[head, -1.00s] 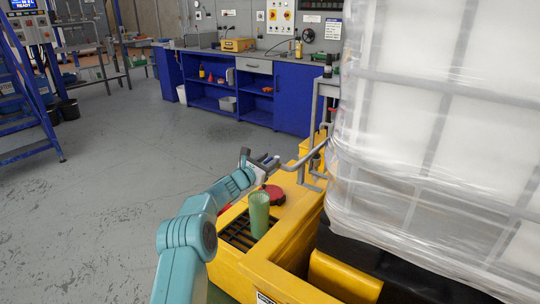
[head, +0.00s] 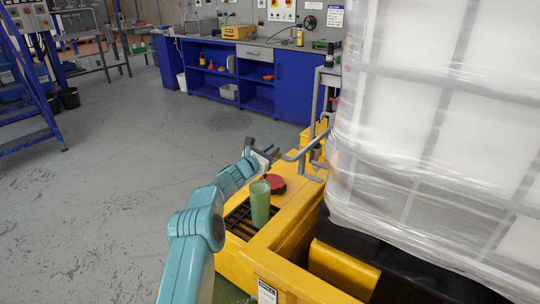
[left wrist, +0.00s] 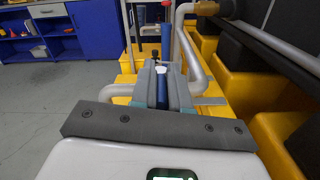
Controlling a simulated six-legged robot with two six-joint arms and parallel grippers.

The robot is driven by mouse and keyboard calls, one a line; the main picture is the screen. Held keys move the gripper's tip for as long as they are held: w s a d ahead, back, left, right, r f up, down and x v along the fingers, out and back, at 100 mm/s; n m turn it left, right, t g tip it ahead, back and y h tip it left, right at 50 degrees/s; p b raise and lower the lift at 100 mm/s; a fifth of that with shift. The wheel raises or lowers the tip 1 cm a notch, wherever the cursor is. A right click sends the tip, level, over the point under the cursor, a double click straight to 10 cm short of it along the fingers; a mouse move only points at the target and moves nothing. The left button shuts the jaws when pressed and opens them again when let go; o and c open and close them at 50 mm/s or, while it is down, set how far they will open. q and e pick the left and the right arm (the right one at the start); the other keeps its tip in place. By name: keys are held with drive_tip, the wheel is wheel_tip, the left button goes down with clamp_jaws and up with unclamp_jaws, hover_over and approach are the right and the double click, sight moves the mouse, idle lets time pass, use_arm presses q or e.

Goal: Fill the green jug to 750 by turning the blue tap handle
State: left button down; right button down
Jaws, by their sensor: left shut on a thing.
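The green jug (head: 260,203) stands upright by the dark grating on the yellow bund, in the head view. Its scale and fill level are too small to read. My left gripper (head: 265,157) is just behind it, by the grey pipework. In the left wrist view my left gripper (left wrist: 164,75) is shut on the blue tap handle (left wrist: 162,92), which shows between the jaws. The handle is too small to make out in the head view. My right gripper is not in view.
A red round lid (head: 275,183) lies behind the jug. The grey pipe (head: 300,154) runs beside my gripper. A wrapped white tank (head: 430,110) fills the right, above the yellow bund (head: 230,262). Grey floor (head: 110,190) is open to the left.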

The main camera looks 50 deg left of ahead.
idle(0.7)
use_arm(q)
drive_tip(key=c, duration=1.1)
unclamp_jaws()
drive_tip(key=shift+s+f+b, duration=0.15)
drive_tip(key=shift+b, duration=0.2)
drive_tip(key=s+d+b, duration=0.3)
drive_tip(key=s+b, duration=1)
drive_tip(key=s, duration=0.2)
drive_tip(key=shift+s, duration=0.4)
